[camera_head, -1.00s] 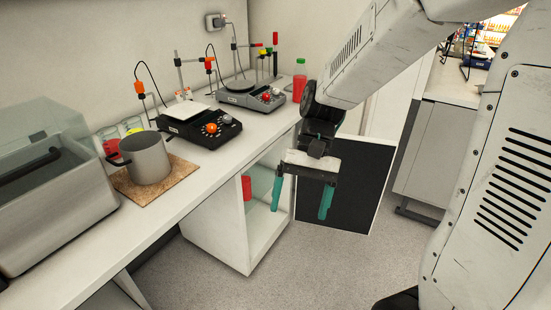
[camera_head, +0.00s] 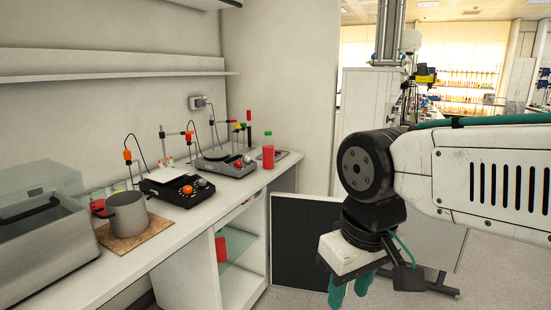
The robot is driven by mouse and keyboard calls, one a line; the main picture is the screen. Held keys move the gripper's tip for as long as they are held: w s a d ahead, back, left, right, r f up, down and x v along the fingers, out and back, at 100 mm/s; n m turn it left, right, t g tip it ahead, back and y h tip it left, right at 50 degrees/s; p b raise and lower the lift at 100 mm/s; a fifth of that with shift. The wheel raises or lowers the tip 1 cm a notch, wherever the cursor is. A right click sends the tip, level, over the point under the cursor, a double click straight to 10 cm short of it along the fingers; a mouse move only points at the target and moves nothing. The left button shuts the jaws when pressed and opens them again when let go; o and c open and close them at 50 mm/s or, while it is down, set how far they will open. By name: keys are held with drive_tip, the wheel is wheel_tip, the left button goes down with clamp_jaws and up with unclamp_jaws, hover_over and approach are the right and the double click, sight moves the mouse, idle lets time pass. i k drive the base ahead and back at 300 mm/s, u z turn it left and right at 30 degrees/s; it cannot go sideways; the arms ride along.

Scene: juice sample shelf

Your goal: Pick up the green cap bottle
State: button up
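The green cap bottle (camera_head: 268,152), filled with red liquid, stands upright at the far right end of the bench. My gripper (camera_head: 350,292) hangs to the right of the bench, below bench height in the picture, with its teal fingers pointing down. It is well apart from the bottle.
The bench (camera_head: 190,222) carries two stirrer hotplates (camera_head: 178,190), a metal pot (camera_head: 126,214) on a cork mat and a clear-lidded bath (camera_head: 45,240). A red item (camera_head: 221,248) sits in the open cabinet below. A dark door panel (camera_head: 303,243) stands beside the cabinet. Open floor lies at right.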

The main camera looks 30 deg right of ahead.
sight(267, 145)
drive_tip(key=z, duration=0.6)
drive_tip(key=i, duration=0.5)
drive_tip(key=z, duration=0.75)
drive_tip(key=i, duration=1.35)
drive_tip(key=u, duration=0.8)
drive_tip(key=i, duration=0.6)
drive_tip(key=u, duration=0.55)
